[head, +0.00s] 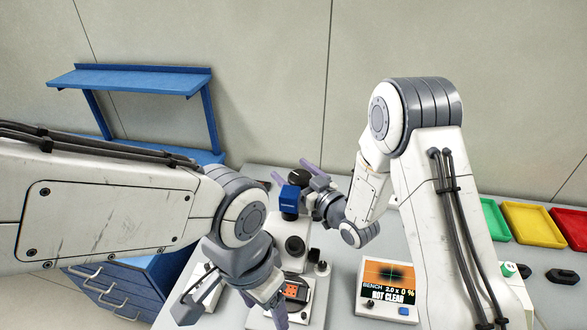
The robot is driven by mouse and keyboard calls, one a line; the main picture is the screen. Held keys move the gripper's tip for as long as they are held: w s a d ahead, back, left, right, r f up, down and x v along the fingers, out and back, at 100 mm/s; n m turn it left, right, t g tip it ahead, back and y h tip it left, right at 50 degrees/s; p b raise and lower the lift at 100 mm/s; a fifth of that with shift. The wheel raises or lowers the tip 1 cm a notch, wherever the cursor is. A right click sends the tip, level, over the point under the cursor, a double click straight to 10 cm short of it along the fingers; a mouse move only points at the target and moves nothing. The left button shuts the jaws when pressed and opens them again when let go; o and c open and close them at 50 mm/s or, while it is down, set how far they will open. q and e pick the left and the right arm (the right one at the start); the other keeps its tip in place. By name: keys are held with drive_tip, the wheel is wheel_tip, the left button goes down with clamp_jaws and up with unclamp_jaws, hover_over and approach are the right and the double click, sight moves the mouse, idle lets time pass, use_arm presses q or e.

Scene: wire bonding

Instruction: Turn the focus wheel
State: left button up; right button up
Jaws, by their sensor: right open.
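A white bench microscope stands in the middle of the grey bench, with a blue block (290,198) on its upper part and a dark round part (295,246) below. A black round knob (300,175), which may be the focus wheel, shows behind the block. My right gripper (290,169) is open, its two purple fingers on either side of the knob in the picture; I cannot tell whether they touch it. My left gripper (265,303) hangs low at the front; its jaws are partly hidden. A monitor (389,287) shows a dark blur and reads "0 %" and "NOT CLEAR".
An orange part (297,291) lies on the microscope's stage. Green (494,221), yellow (533,224) and red (572,228) trays stand at the right. A blue shelf unit (130,80) stands at the left. My arms cover much of the bench.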

drive_tip(key=c, duration=1.3)
drive_tip(key=shift+y, duration=0.3)
